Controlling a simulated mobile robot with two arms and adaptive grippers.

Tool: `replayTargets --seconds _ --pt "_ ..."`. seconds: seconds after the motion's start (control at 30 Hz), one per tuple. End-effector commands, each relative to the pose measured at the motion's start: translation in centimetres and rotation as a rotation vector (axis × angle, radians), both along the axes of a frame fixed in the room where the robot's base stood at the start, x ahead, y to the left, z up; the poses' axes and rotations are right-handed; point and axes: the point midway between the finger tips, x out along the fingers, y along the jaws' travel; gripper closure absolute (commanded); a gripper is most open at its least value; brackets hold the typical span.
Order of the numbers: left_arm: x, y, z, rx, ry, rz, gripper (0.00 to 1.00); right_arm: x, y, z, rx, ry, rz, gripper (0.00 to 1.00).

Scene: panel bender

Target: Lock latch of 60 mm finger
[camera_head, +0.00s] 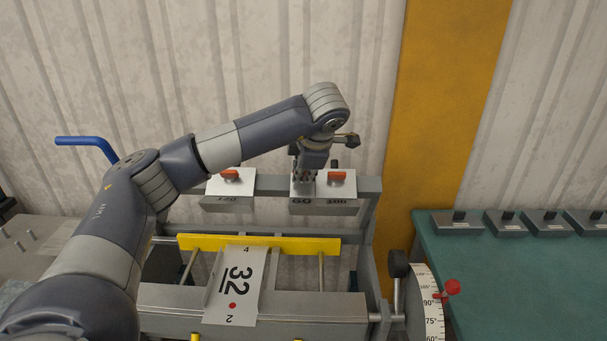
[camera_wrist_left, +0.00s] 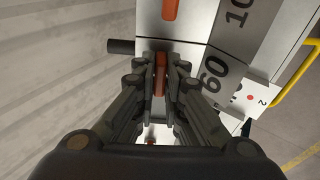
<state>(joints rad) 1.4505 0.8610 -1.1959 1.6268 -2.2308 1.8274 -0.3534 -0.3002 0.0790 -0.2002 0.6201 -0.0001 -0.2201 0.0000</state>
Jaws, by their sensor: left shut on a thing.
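The 60 mm finger (camera_head: 302,202) is seated on the bender's upper beam, directly left of the 100 finger (camera_head: 340,190). Its label also shows in the left wrist view (camera_wrist_left: 213,76). My left gripper (camera_head: 305,176) reaches down over it from above, and the wrist view shows the jaws (camera_wrist_left: 160,88) closed around its orange-red latch (camera_wrist_left: 160,72). The latch lies lengthwise between the fingertips, partly hidden by them. In the head view my gripper hides this latch. My right gripper is in neither view.
The 100 finger's orange latch (camera_head: 337,174) is close to my gripper. The 120 finger (camera_head: 230,188) stands left across a gap. Several spare fingers (camera_head: 505,222) rest on the green table (camera_head: 470,265).

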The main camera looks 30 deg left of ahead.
Motion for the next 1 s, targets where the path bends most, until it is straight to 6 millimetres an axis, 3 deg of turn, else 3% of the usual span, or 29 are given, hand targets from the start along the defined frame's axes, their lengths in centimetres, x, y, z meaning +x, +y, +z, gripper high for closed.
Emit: replayTargets --seconds 0.67,0.7,0.77,1.0 --pt "0.07 -0.09 0.12 0.025 0.013 -0.053 1.0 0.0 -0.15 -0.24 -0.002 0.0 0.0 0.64" --pt "0.07 -0.09 0.12 0.025 0.013 -0.053 0.83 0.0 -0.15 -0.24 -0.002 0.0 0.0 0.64" --pt "0.06 -0.08 0.11 0.025 0.013 -0.052 0.7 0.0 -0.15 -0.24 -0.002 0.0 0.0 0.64" --pt "0.02 -0.05 0.03 0.026 0.014 -0.05 0.7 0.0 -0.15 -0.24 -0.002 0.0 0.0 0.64"
